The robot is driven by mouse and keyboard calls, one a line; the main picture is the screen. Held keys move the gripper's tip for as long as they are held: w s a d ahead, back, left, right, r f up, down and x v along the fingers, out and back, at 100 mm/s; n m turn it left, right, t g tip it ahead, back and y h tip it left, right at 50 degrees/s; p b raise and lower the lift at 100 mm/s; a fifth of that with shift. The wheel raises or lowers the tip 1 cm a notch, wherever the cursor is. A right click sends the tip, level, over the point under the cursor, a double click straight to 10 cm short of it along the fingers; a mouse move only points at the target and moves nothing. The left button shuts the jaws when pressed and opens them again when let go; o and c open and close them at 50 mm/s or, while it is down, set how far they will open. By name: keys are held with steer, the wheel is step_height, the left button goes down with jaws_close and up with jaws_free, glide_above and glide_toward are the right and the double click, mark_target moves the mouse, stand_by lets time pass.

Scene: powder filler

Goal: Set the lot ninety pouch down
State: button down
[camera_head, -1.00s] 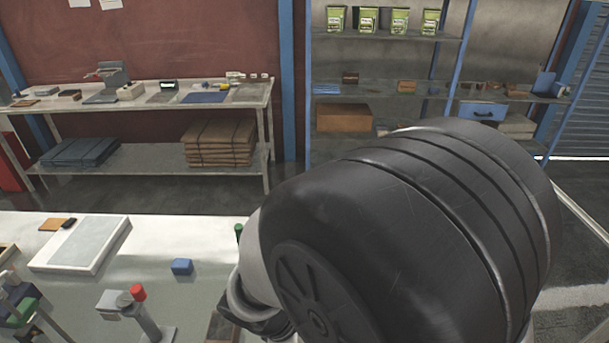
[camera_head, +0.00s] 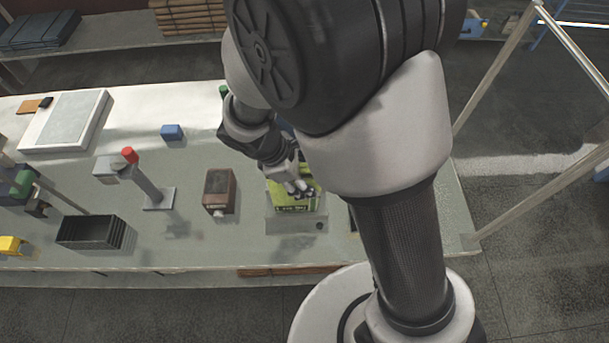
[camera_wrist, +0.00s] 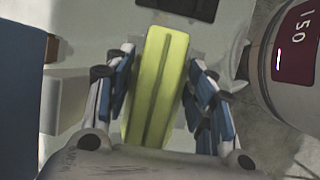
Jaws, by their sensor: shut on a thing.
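A green pouch (camera_head: 296,197) with a pale label band is upright near the right end of the bench, in the head view. The print is too small to read. My gripper (camera_head: 289,172) is shut on its upper part from above. In the wrist view the pouch (camera_wrist: 157,85) shows edge-on as a yellow-green strip between the blue-padded fingers of my gripper (camera_wrist: 162,86). A pale stand or plate (camera_head: 285,224) with a small dark knob lies under and in front of the pouch. I cannot tell whether the pouch touches it.
A brown box (camera_head: 219,188) stands left of the pouch, then a red-topped post device (camera_head: 150,178) and a black tray (camera_head: 91,232). A blue block (camera_head: 172,132) lies farther back.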

steer(key=c, duration=1)
jaws_free()
steer(key=shift+f, duration=0.1)
steer(key=p+v, duration=0.3)
steer(key=v, duration=0.9)
steer(key=s+d+r+m+t+y, duration=0.3)
steer(key=s+d+r+m+y, duration=0.1)
steer(key=s+d+r+m, duration=0.8)
steer(key=d+r+m, duration=0.1)
steer(key=d+m, duration=0.2)
steer(key=m, duration=0.2)
steer(key=shift+d+r+m+y, duration=0.3)
steer(key=shift+r, duration=0.1)
steer(key=shift+s, duration=0.15)
